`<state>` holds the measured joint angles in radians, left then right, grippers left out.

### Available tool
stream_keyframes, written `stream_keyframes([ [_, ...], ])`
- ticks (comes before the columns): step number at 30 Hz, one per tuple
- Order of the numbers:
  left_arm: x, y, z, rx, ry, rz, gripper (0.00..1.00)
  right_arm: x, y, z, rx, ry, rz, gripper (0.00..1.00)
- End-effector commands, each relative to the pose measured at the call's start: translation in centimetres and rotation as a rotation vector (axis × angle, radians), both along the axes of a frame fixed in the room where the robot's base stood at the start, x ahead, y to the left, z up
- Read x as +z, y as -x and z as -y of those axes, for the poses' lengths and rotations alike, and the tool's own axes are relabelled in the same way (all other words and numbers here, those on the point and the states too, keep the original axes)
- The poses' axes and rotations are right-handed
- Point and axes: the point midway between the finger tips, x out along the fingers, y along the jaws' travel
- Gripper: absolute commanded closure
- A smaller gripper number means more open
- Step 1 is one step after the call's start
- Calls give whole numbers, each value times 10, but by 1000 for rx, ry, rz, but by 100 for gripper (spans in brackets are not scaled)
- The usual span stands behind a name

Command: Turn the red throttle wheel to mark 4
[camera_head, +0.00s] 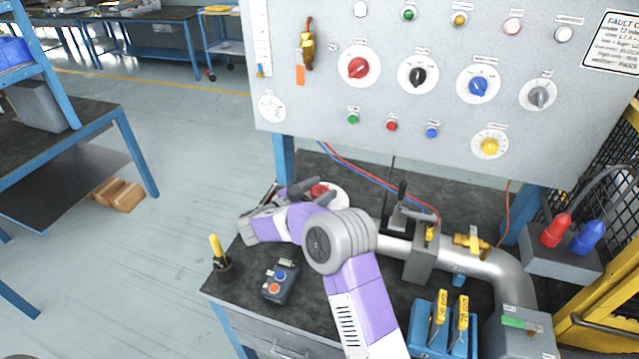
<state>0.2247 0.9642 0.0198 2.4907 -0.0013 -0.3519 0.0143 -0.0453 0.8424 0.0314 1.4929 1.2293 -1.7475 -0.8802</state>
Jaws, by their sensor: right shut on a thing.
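The red throttle wheel (321,190) sits over a pale round dial (339,198) on the dark bench top, left of the steel pipe. My right arm reaches in from the bottom and bends back to the left. My right gripper (307,188) is at the wheel's left side and is shut on it. The gripper and wrist hide part of the wheel and dial. The dial's marks and the wheel's pointer cannot be read here. My left gripper is not in view.
An upright panel (375,125) with knobs and lamps stands behind the bench (346,166). A button box (281,284) and a cup with a yellow-handled tool (224,270) are at the front left. A steel pipe (395,246), a blue holder (428,342) and red and blue plugs lie right.

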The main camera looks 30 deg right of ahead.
Motion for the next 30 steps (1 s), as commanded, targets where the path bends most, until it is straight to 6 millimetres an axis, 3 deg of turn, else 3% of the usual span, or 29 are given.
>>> stream_keyframes([
  [9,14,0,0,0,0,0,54,2,0,1,-109,1,5,67],
  [24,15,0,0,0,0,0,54,1,0,2,-126,3,6,67],
  [25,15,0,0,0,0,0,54,1,0,2,-126,3,6,35],
  [29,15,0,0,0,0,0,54,1,0,2,-126,3,4,16],
  [30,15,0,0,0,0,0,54,1,0,1,-125,2,4,16],
])
